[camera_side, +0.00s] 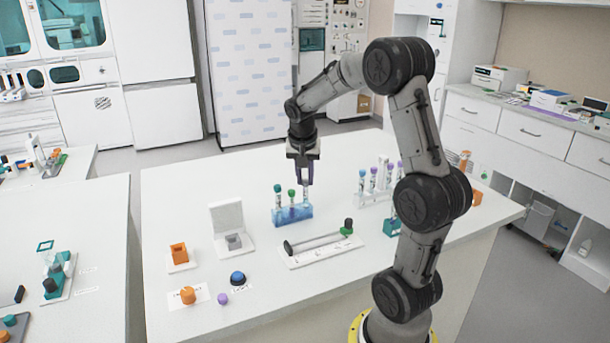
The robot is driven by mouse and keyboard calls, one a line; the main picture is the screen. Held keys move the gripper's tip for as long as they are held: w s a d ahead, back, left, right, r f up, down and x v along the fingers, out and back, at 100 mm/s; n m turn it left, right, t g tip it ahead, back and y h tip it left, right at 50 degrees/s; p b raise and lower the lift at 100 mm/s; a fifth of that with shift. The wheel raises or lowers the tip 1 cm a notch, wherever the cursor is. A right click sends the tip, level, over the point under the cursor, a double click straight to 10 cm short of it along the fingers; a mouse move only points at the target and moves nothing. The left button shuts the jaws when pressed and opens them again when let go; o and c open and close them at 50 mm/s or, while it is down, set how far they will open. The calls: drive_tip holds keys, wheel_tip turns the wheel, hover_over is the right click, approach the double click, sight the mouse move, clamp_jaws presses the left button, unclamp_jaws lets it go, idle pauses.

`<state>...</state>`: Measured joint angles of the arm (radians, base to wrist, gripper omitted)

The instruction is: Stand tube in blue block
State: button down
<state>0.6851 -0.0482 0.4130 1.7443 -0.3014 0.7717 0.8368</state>
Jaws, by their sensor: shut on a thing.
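The blue block (293,215) stands on the white table near its middle. Two capped tubes stand upright in it: one with a teal cap (277,189) at the left and one with a green cap (291,194) in the middle. My gripper (303,178) points straight down over the block's right end. It is shut on a clear tube (305,195), which hangs upright. The fingers hide the tube's top. Its lower end is at the block's right end; I cannot tell whether it is inside a hole or just above or behind it.
A white rack (372,197) with several capped tubes stands to the right. A slider track (319,248) with a green knob lies in front. The table's back left is clear.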

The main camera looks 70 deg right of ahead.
drive_tip(key=shift+f, duration=0.3)
drive_tip(key=c, duration=0.7)
unclamp_jaws()
drive_tip(key=v, duration=1.3)
drive_tip(key=shift+a+r, duration=0.2)
drive_tip(key=shift+r, duration=0.2)
